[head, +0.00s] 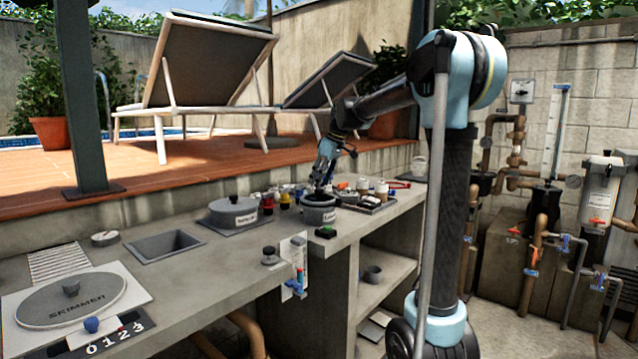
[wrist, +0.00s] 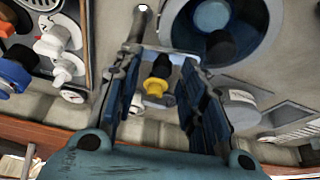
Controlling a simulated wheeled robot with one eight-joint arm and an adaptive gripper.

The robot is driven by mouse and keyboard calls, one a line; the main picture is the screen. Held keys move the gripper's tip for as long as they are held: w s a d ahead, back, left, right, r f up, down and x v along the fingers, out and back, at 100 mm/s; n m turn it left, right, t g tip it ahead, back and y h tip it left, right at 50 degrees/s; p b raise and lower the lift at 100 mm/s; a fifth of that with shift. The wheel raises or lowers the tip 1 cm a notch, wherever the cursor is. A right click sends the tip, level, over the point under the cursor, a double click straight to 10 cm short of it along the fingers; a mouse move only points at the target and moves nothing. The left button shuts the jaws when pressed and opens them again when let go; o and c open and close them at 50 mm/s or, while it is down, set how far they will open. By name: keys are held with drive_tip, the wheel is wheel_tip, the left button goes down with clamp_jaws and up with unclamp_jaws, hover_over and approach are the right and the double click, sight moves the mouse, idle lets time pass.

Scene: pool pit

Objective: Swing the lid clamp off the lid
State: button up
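My gripper (head: 322,176) hangs over the counter beside and above a round grey pot (head: 319,212). In the wrist view my gripper (wrist: 160,62) has its two fingers wide apart. I see nothing held between them; a yellow-and-black item shows beyond the gap. The round pot with a blue inside (wrist: 262,8) lies at the upper right there, with a dark knob-like part at its edge. A slim grey bar (wrist: 137,28) with a pale end runs up from the left fingertip; I cannot tell whether it is the lid clamp. A lidded grey vessel (head: 236,211) stands left of the pot.
Small coloured bottles (head: 284,199) stand behind the pot, and a tray with small items (head: 372,198) lies to its right. A skimmer lid (head: 72,302) and a sunken basin (head: 165,245) are in the counter at left. Pipework stands at right.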

drive_tip(key=shift+a+f, duration=0.15)
drive_tip(key=shift+f, duration=0.25)
